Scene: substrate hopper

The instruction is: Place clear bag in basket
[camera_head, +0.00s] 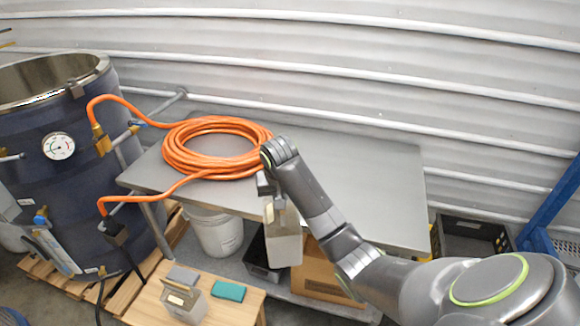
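My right gripper (268,188) reaches in from the lower right and points down near the front edge of the metal table. It appears shut on the top of a clear bag (284,245) with greyish-tan contents, which hangs upright in front of the table. A similar clear bag (187,304) stands on the wooden stool at the lower left. A black basket (478,229) sits on the floor at the right, beyond the table's right end; my arm lies between it and the held bag. My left gripper is not in view.
The metal table (360,165) carries a coiled orange hose (215,125) linked to a dark tank (60,130). A teal sponge (229,291) lies on the wooden stool (150,292). A white bucket (217,235), black bin (257,255) and cardboard box (318,275) stand beneath the table.

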